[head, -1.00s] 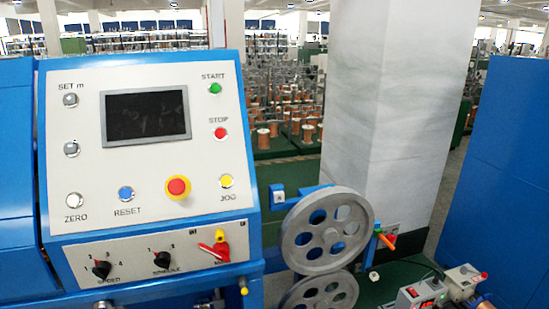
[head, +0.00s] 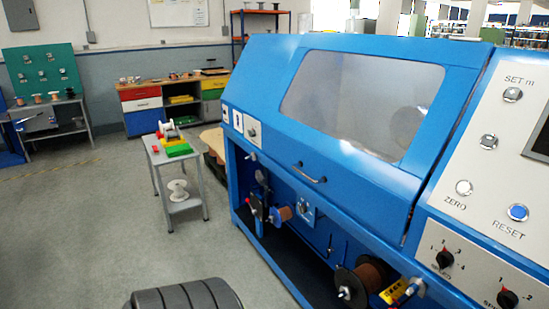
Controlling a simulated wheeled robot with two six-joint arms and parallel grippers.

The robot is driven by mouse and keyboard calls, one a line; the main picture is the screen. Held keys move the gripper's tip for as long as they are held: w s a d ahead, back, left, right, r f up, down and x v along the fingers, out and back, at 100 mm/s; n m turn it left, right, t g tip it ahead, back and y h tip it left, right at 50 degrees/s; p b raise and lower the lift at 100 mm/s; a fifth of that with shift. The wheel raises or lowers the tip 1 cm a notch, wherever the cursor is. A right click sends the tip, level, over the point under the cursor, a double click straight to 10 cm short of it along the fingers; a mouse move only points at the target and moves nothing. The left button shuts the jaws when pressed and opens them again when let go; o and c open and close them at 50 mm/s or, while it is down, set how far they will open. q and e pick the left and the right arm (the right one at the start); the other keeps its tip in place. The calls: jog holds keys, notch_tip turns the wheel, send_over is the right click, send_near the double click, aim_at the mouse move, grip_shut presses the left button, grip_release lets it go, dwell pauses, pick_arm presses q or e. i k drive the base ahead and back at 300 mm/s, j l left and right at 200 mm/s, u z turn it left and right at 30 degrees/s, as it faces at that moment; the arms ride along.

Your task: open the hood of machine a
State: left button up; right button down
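In the head view, a large blue machine (head: 262,110) fills the right half; I cannot read a letter on it. Its sloping blue hood (head: 262,139) has a clear window (head: 352,95) and looks shut. A metal bar handle (head: 309,174) sits low on the hood's front face. The control panel (head: 480,215) with knobs and buttons is at the right edge, partly cut off. Neither of my grippers is in view.
A small grey table (head: 180,203) with coloured parts and a white spool stands left of the machine. Spools (head: 368,277) sit in the open lower bay. A dark ribbed round object (head: 185,298) is at the bottom edge. The floor (head: 80,230) at left is clear.

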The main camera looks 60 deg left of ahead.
aim_at(383, 194)
jog(key=u, duration=1.7)
